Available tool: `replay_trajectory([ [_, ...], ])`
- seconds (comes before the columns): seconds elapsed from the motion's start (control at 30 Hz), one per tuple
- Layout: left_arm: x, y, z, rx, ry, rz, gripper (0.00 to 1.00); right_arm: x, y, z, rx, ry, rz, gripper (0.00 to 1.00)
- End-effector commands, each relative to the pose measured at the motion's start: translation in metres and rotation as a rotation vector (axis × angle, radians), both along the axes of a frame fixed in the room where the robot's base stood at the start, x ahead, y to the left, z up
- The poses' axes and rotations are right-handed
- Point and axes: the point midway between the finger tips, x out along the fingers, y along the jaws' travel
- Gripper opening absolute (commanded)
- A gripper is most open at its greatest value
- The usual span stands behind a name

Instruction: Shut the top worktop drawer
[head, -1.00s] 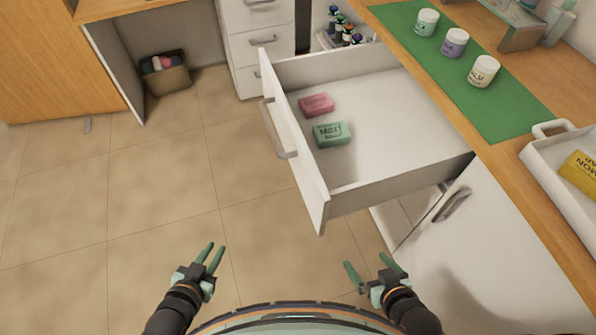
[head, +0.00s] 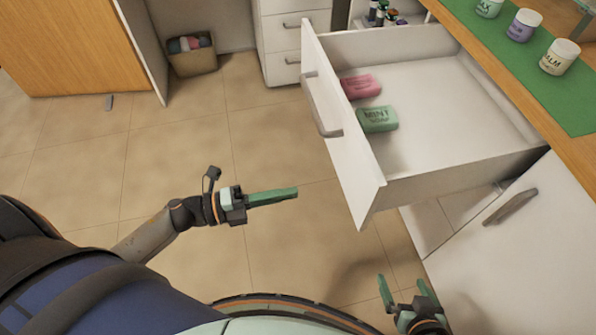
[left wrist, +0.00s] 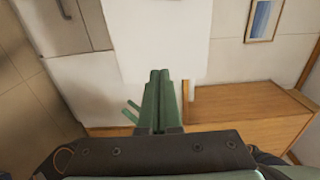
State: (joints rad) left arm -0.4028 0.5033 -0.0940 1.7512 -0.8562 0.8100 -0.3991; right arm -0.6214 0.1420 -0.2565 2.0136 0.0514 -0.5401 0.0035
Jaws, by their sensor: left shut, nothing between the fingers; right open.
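The top worktop drawer (head: 343,137) is pulled well out from under the wooden worktop. Its white front panel with a grey bar handle (head: 321,105) faces left in the head view. A pink soap (head: 361,87) and a green mint soap (head: 377,119) lie inside it. My left gripper (head: 296,192) is shut and empty, pointing right toward the drawer front, apart from it. The left wrist view shows its closed fingers (left wrist: 158,78) before a white surface. My right gripper (head: 408,285) is open and empty, below the drawer's near end.
A cupboard door (head: 520,250) with a handle is below the drawer. Jars, including a balm jar (head: 559,57), stand on a green mat (head: 480,45) on the worktop. A white drawer unit (head: 288,45) and a basket (head: 192,58) stand at the back.

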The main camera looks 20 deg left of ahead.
Motion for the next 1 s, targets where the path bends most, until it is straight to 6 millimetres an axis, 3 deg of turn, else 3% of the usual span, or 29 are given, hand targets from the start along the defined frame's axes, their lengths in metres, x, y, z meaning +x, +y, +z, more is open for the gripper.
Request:
replay_trajectory([
  [0.3,0.042,-0.056,0.002,-0.005,-0.003,0.003,0.0,0.001,0.0,0.005,0.001,-0.006,0.0,1.0],
  [0.5,0.061,-0.083,0.002,-0.005,0.0,0.002,0.0,0.0,-0.001,0.004,0.001,-0.006,-0.001,1.0],
  [0.7,0.069,-0.094,0.0,-0.004,0.002,0.003,0.0,-0.002,-0.001,0.003,0.0,-0.001,-0.002,1.0],
  [1.0,0.07,-0.096,0.0,-0.003,0.003,0.003,0.0,-0.003,-0.002,0.002,-0.001,0.002,-0.003,1.0],
])
